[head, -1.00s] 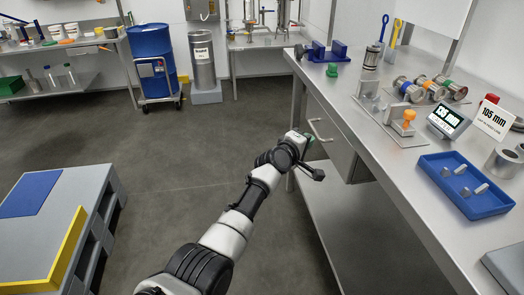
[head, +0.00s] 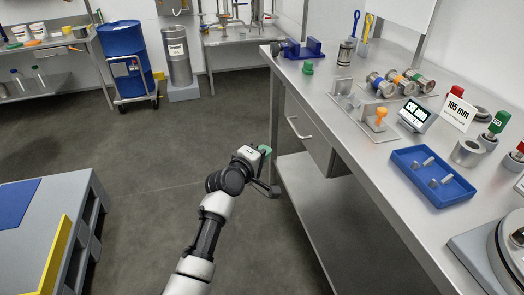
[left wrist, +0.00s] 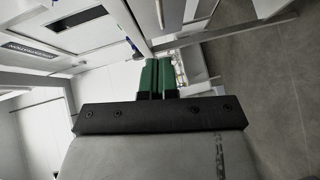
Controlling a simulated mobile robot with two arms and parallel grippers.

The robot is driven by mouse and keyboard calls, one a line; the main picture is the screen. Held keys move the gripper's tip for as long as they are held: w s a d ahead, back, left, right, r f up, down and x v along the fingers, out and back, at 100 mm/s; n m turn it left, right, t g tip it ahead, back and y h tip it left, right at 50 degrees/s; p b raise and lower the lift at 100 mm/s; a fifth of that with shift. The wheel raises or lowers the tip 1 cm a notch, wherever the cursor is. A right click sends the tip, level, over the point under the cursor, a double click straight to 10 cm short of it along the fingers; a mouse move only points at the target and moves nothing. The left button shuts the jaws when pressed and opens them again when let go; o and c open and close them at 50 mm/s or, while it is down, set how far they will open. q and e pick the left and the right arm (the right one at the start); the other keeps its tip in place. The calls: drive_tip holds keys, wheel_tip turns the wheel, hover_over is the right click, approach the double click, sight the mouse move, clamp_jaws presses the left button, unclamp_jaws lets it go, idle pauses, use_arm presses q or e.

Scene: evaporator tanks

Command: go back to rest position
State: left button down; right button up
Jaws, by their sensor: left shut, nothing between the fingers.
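My left arm reaches up from the bottom of the head view over the floor. Its gripper (head: 266,150) is left of the steel workbench (head: 345,150) and below the level of its top, apart from it. In the left wrist view the two green fingers (left wrist: 157,78) lie side by side, shut with nothing between them. My right gripper does not show in either view.
A drawer (head: 305,130) and lower shelf are close right of my left gripper. A blue tray (head: 432,197) with small metal parts lies on the bench. A grey platform (head: 60,215) stands at left. A blue drum (head: 124,62) is behind. The floor between is clear.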

use_arm(q)
drive_tip(key=s+a+f+m+g+y+p, duration=0.25)
drive_tip(key=s+f, duration=0.45)
drive_tip(key=f, duration=0.4)
drive_tip(key=s+a+f+m+g+y+p, duration=0.15)
drive_tip(key=s+a+f, duration=0.25)
drive_tip(key=s+f, duration=0.45)
drive_tip(key=s+a+f+m+g+y+p, duration=0.1)
drive_tip(key=s+a+f+g+y+p, duration=0.3)
drive_tip(key=f, duration=0.8)
drive_tip(key=s+a+f+m+g+p, duration=0.1)
drive_tip(key=s+a+f+m, duration=0.1)
drive_tip(key=s, duration=1.1)
drive_tip(key=s+a+f+m+g+p, duration=0.1)
drive_tip(key=s+a+f, duration=0.4)
drive_tip(key=s, duration=0.8)
drive_tip(key=s+a+f+m+g+p, duration=0.2)
drive_tip(key=s+a+f+m+g, duration=0.1)
drive_tip(key=s, duration=1.1)
drive_tip(key=shift+a+f+m+y, duration=0.35)
drive_tip(key=shift+f+m, duration=0.25)
drive_tip(key=shift+m, duration=0.4)
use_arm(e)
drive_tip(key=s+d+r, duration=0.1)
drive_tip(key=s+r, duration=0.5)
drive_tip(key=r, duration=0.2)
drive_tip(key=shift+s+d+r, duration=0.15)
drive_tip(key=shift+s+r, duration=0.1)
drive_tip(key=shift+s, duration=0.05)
